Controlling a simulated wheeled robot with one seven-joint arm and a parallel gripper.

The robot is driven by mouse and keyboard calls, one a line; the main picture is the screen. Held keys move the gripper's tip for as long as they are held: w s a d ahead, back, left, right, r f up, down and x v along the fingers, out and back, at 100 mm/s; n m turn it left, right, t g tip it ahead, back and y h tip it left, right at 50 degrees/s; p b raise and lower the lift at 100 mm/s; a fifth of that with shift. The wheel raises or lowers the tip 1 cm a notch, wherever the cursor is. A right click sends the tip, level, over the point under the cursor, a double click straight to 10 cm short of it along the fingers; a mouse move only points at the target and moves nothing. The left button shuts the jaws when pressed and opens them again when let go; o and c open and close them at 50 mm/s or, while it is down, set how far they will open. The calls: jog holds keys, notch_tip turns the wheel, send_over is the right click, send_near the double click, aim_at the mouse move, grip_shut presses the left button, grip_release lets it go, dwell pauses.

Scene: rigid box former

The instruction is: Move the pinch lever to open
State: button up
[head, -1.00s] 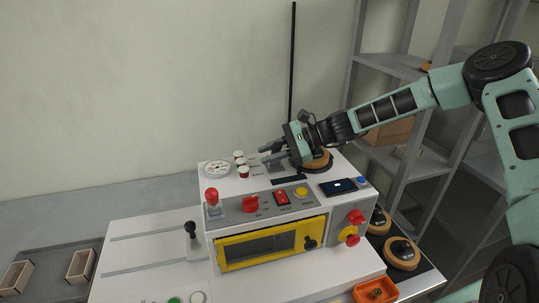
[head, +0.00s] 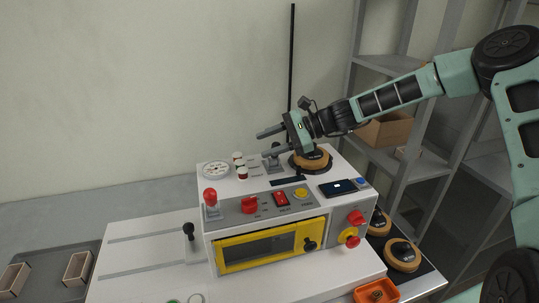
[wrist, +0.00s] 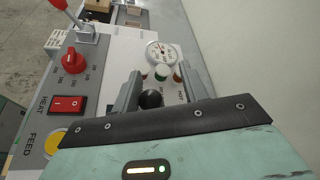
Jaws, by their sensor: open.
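A lever with a black ball knob (wrist: 151,99) shows between my fingers in the wrist view. In the head view its grey bracket (head: 273,164) stands on top of the white machine (head: 228,190), below my fingers. I cannot read a label that names it as the pinch lever. My gripper (head: 264,143) is open above the machine top, and its fingers point left in the head view. In the wrist view the fingers (wrist: 161,82) stand either side of the knob, with nothing gripped. Whether they touch it I cannot tell.
A gauge (head: 216,169) and small red-capped parts (head: 242,172) stand left of the lever. A red-knobbed lever (head: 211,197) is at the front left. A brown-and-black round reel (head: 311,160) sits under my wrist. Grey shelving (head: 395,165) stands at the right.

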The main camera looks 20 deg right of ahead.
notch_tip(320, 180, up, 6)
jog(key=b, duration=0.1)
jog(key=shift+r, duration=0.25)
